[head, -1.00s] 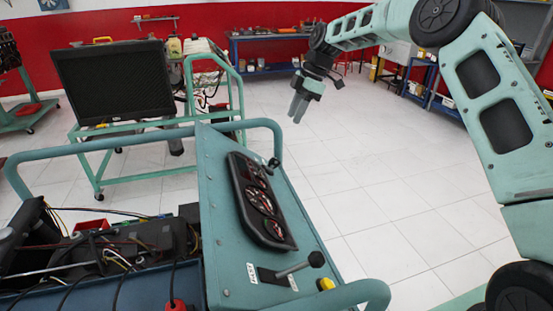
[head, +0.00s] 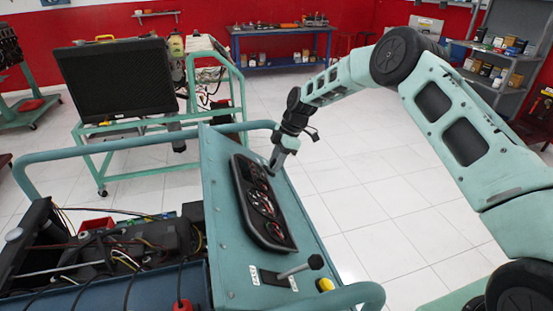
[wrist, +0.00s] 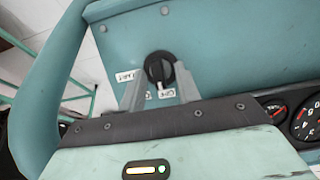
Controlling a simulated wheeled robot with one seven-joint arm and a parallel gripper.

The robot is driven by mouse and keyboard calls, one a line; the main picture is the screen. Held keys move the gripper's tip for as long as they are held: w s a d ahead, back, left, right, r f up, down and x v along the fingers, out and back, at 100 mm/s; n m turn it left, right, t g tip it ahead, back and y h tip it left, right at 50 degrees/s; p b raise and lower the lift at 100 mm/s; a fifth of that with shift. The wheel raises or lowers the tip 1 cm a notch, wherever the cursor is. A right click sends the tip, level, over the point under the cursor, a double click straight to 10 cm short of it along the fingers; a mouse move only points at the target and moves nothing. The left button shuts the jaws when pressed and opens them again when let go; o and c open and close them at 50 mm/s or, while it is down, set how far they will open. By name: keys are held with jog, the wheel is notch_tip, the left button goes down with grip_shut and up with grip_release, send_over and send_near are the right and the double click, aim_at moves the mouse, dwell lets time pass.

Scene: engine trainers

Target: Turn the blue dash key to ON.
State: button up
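The key is a round black knob (wrist: 160,68) on the blue-green dash panel (wrist: 215,50). In the wrist view its raised grip runs roughly up and down the picture, slightly tilted. A START label (wrist: 128,75) is at its left and an OFF label (wrist: 166,93) just below it; another label is partly hidden. My gripper (wrist: 160,80) is open, with one finger on each side of the knob. I cannot tell whether the fingers touch it. In the head view my gripper (head: 273,167) is at the panel's far right corner and hides the key.
The instrument cluster (head: 258,203) lies beside the key on the panel. A black-knobbed lever (head: 300,267) and a yellow button (head: 325,285) are nearer. A blue-green tube rail (head: 100,155) runs around the stand.

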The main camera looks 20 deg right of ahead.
jog(key=shift+f, duration=0.15)
grip_shut()
jog(key=m+b, duration=0.1)
jog(key=m, duration=0.1)
jog(key=m+g+b, duration=0.1)
jog(key=m, duration=0.1)
jog(key=shift+w+f+g, duration=0.1)
jog(key=shift+w+g, duration=0.1)
jog(key=shift+g, duration=0.1)
jog(key=shift+w+m+g+y+b, duration=0.1)
jog(key=shift+m+g+y+b, duration=0.25)
jog(key=shift+m, duration=0.55)
jog(key=shift+m+g+y+b, duration=0.15)
jog(key=shift+m+b, duration=0.25)
jog(key=shift+m, duration=0.5)
jog(key=shift+d, duration=0.1)
grip_release()
